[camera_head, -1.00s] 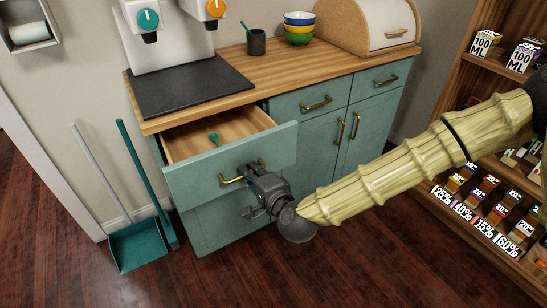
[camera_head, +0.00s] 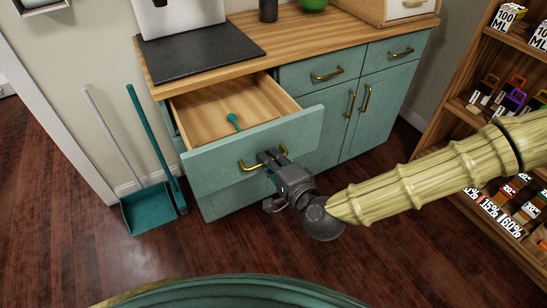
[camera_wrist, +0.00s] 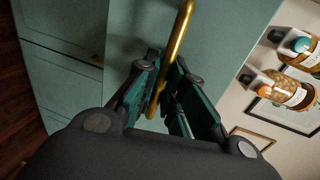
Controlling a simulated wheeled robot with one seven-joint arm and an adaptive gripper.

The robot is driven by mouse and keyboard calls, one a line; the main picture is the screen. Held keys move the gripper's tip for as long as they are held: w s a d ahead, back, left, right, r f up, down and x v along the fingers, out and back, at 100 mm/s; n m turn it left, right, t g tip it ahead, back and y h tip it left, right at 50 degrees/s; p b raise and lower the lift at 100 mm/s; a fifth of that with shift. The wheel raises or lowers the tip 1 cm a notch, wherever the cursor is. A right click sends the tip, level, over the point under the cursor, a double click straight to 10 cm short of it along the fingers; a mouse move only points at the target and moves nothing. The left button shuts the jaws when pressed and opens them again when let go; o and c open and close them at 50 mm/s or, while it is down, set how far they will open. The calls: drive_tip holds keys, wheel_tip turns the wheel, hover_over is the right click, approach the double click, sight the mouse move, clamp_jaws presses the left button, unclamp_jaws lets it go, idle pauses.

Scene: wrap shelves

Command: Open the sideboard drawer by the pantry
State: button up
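The teal sideboard (camera_head: 335,139) has its upper left drawer (camera_head: 215,160) pulled well out, showing a bare wooden inside. My gripper (camera_head: 270,158) is at the drawer's brass handle (camera_head: 246,167), in front of the panel. In the wrist view, the handle bar (camera_wrist: 181,35) runs between the teal-padded fingers (camera_wrist: 163,88), which are closed about it. The fingers hide part of the handle in both views.
A dustpan (camera_head: 149,208) and broom stand against the wall at the left. A wooden shelf of boxed goods (camera_head: 460,115) stands at the right. The upper right drawer (camera_head: 330,70) and cupboard doors are shut. Wooden floor (camera_head: 250,240) in front is clear.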

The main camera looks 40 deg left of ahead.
drive_tip(key=o, duration=0.3)
drive_tip(key=shift+s, duration=0.1)
drive_tip(key=shift+w, duration=0.2)
drive_tip(key=shift+d, duration=0.1)
drive_tip(key=v, duration=0.7)
drive_tip(key=shift+s+d, duration=0.15)
drive_tip(key=shift+d, duration=0.05)
